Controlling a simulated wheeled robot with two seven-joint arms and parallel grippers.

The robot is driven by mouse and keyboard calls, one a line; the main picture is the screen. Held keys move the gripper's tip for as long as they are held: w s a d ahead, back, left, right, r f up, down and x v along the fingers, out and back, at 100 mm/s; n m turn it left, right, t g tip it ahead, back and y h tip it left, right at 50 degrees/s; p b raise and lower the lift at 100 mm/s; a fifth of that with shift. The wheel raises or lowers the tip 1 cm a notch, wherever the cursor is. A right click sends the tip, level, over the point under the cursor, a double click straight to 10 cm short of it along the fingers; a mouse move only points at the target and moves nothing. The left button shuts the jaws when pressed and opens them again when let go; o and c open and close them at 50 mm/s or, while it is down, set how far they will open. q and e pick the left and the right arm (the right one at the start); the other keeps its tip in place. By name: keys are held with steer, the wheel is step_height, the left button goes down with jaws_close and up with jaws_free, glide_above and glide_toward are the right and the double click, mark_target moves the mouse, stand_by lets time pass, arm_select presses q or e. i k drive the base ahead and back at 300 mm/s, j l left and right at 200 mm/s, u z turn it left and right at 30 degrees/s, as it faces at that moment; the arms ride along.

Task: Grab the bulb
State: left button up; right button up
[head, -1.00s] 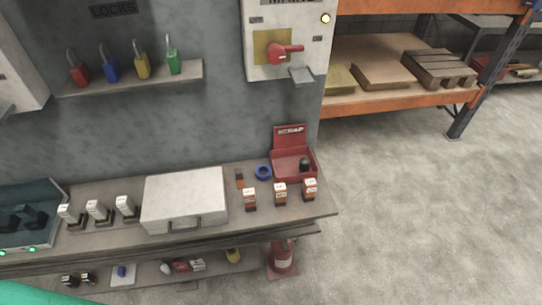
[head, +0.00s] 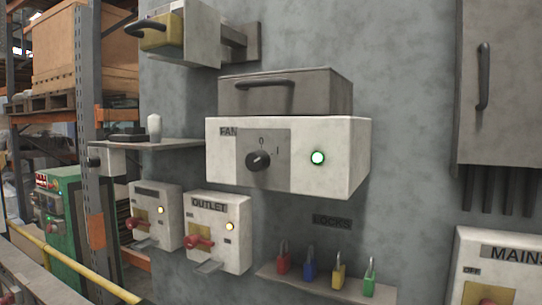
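A small white rounded object (head: 154,127) stands upright on a grey wall shelf (head: 170,144) at the left in the head view. It may be the bulb, but it is too small to be sure. Neither of my grippers is in view.
A white FAN box (head: 345,150) with a black knob and a lit green lamp juts from the wall, right of the shelf. Two switch boxes, one marked OUTLET (head: 232,205), hang below. Several padlocks stand on a lower ledge (head: 330,290). A yellow rail (head: 75,263) crosses the lower left.

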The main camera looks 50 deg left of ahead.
mark_target(155, 121)
steer(key=u, duration=2.1)
steer(key=i+j+z, duration=0.2)
steer(key=j, duration=0.2)
